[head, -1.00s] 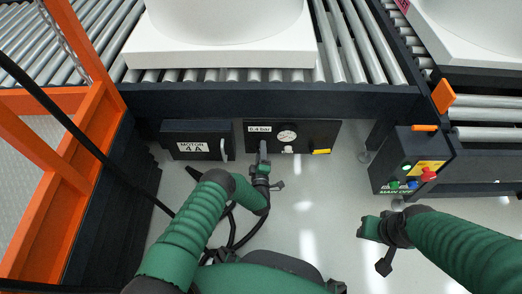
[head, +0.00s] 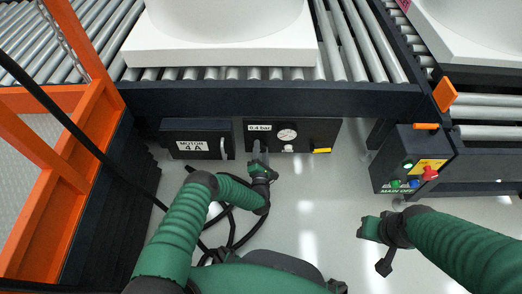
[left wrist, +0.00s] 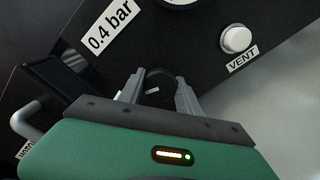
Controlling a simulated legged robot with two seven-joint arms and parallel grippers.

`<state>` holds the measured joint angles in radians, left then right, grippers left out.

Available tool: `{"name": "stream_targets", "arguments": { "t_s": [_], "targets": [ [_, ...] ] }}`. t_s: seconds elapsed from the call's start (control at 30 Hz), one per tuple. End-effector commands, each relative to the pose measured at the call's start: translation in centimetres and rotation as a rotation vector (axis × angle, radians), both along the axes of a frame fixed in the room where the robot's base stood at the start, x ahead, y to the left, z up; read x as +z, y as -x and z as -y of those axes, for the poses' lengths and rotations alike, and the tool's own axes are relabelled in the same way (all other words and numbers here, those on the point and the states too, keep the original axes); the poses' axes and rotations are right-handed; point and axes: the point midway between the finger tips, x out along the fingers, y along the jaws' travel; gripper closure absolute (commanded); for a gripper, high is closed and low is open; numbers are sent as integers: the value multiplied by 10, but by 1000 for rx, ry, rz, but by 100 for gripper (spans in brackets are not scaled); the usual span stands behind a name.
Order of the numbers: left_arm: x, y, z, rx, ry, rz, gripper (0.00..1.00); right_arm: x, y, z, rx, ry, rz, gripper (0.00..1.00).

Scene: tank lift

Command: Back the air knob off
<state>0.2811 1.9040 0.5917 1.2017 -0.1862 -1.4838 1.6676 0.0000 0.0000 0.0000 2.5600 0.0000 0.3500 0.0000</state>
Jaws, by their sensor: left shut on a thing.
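The air knob (left wrist: 158,86) is a dark round knob with a pale mark on the black air panel (head: 325,130). My left gripper (head: 259,149) is at the panel's lower left. In the left wrist view its two grey fingers (left wrist: 158,92) are shut on the knob, one on each side. A label (left wrist: 110,24) above the knob reads 0.4 bar. A round white gauge (head: 287,135) sits to the right, its needle too small to read. My right gripper (head: 366,228) hangs over bare floor, its fingers not clear.
A white VENT button (left wrist: 236,39) and a yellow part (head: 321,150) are on the same panel. The MOTOR 4 A box (head: 190,133) with a grey handle is just left. A control box (head: 390,170) stands right. Rollers run above; an orange frame (head: 88,150) is at left.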

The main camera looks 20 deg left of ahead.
Motion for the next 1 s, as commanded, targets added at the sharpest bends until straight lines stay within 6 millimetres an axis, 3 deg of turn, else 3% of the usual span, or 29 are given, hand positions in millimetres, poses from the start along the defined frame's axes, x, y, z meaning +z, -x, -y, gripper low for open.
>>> {"name": "stream_targets", "arguments": {
  "t_s": [0.03,0.5,1.0],
  "targets": [
    [-7,3,1,0,43,-2,100,-3,0,0,0,0,0,62],
    [-8,3,1,0,401,100,100,-16,0,0,0,0,0,62],
    [-7,3,2,0,523,134,100,-20,0,0,0,0,0,62]
  ]
}}
